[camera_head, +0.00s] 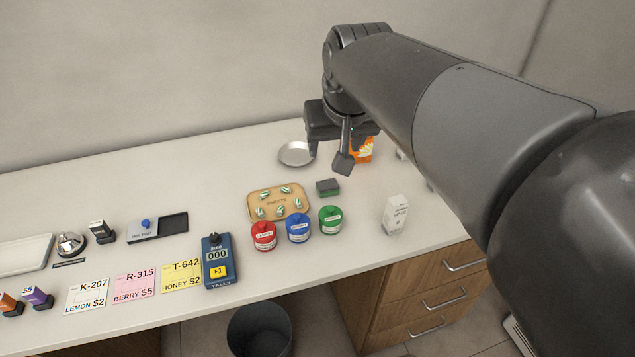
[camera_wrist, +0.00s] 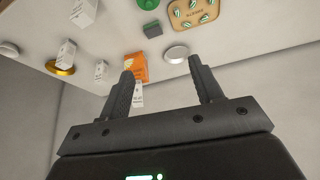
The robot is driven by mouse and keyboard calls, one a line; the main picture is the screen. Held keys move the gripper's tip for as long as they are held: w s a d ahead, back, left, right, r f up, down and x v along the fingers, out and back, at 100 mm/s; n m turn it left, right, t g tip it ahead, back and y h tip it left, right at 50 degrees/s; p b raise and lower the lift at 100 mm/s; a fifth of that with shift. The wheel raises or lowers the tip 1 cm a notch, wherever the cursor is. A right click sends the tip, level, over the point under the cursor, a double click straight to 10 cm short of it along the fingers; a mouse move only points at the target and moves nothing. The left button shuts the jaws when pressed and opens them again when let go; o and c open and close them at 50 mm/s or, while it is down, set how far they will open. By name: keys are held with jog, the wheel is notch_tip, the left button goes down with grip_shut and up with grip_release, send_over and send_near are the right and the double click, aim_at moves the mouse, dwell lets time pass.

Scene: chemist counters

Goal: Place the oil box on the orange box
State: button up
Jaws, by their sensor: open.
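The orange box (camera_head: 363,151) stands near the back right of the counter, partly hidden by my gripper. It also shows in the wrist view (camera_wrist: 135,66). A small white box (camera_wrist: 137,94) adjoins the orange box's top end in the wrist view and appears to rest on it; a finger partly covers it. Its label is too small to read, so I cannot tell for sure that it is the oil box. My gripper (camera_head: 328,160) is open and empty, above the counter just left of the orange box. In the wrist view the fingers (camera_wrist: 166,80) are spread, with nothing between them.
Other white boxes (camera_head: 396,214) (camera_wrist: 100,70) stand to the right, one by a gold dish (camera_wrist: 62,69). A metal dish (camera_head: 296,154), a sweets tray (camera_head: 250,193), a dark green-edged block (camera_head: 328,187) and red, blue and green jars (camera_head: 299,229) are nearby.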

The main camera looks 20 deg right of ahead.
jog(key=s+a+f, duration=0.1)
jog(key=s+f, duration=0.2)
jog(key=s, duration=0.3)
jog(key=s+a+f+n, duration=0.1)
jog(key=s+a+f, duration=0.1)
jog(key=s+f, duration=0.2)
jog(key=shift+s+a+y, duration=0.2)
jog(key=shift+s+y, duration=0.1)
jog(key=shift+s, duration=0.55)
